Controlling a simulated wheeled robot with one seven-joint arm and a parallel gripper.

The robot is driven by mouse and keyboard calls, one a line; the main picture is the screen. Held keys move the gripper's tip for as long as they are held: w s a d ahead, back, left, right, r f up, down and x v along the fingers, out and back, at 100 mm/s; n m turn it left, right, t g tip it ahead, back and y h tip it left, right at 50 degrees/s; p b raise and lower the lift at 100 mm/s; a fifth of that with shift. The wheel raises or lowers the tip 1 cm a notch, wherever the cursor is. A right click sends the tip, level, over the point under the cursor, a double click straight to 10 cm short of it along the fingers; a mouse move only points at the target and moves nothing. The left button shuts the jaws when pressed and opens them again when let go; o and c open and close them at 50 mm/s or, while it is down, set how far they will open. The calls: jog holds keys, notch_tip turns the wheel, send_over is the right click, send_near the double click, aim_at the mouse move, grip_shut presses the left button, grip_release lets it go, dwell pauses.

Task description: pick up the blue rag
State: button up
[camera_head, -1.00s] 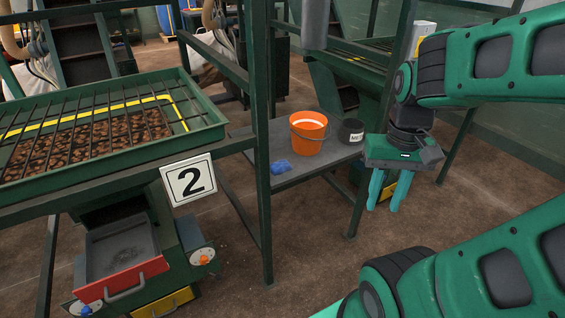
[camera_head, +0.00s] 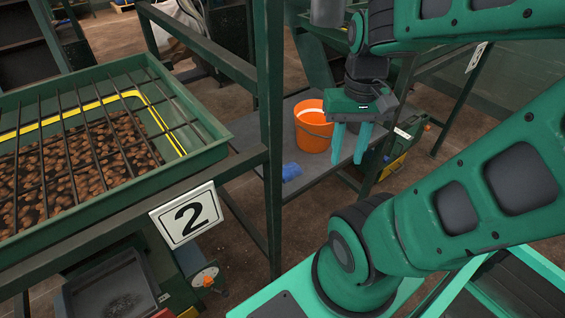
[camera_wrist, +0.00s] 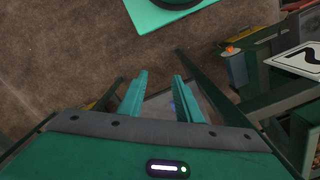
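The blue rag (camera_head: 291,172) lies crumpled on the grey shelf (camera_head: 312,184), near its left front part, in front of the orange bucket. My gripper (camera_head: 348,160) points down, with its two green fingers apart and nothing between them. In the head view it is to the right of the rag and covers the bucket's right side. In the wrist view the fingers (camera_wrist: 162,84) are apart; a small blue patch (camera_wrist: 172,107) shows beyond them, and I cannot tell for sure that it is the rag.
The orange bucket (camera_head: 313,128) stands on the shelf behind the rag. A green frame post (camera_head: 272,130) rises left of the rag. A barred tray of brown pieces (camera_head: 190,160) and a number 2 sign (camera_head: 187,215) are at left. Brown floor shows below the shelf.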

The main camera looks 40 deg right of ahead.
jog(key=shift+w+a, duration=0.25)
jog(key=shift+w, duration=0.05)
jog(key=shift+o, duration=1.2)
jog(key=o, duration=0.5)
jog(key=shift+s+r, duration=0.2)
jog(key=shift+s, duration=0.15)
jog(key=shift+o, duration=1.1)
jog(key=shift+w+r, duration=0.1)
jog(key=shift+w, duration=0.1)
jog(key=m+y, duration=0.4)
jog(key=m, duration=0.7)
send_over(290, 166)
jog(key=d, duration=0.2)
notch_tip(290, 166, down, 16)
jog(key=shift+r, duration=0.2)
jog(key=shift+x, duration=3.05)
